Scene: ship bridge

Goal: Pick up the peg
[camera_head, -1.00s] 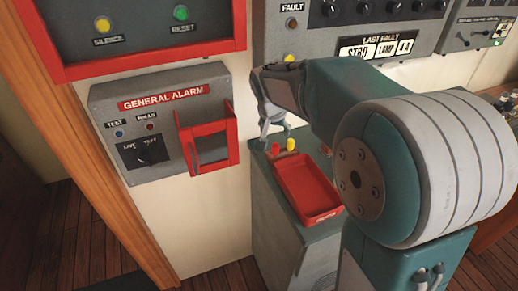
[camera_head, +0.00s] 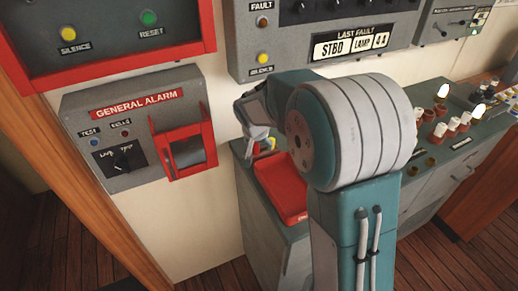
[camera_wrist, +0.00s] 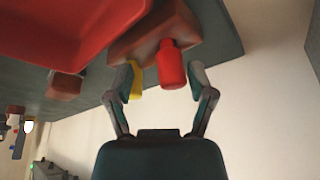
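A red peg (camera_wrist: 171,68) stands out of a brown block (camera_wrist: 135,42) in the wrist view. A yellow peg (camera_wrist: 136,84) shows beside it, partly hidden by the left finger. My gripper (camera_wrist: 165,77) is open, with its fingers on either side of the red peg and no clear contact. In the head view my gripper (camera_head: 257,140) is low over the cabinet's back left corner, in front of the pegs. The yellow peg (camera_head: 271,143) shows just right of it, and the red peg (camera_head: 256,150) is mostly hidden.
A red tray (camera_head: 293,213) lies on the cabinet top just in front of the pegs. The general alarm box (camera_head: 135,150) with a red frame is on the wall at left. A fault panel (camera_head: 300,60) hangs above. A bench with several lamps (camera_head: 470,118) is at right.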

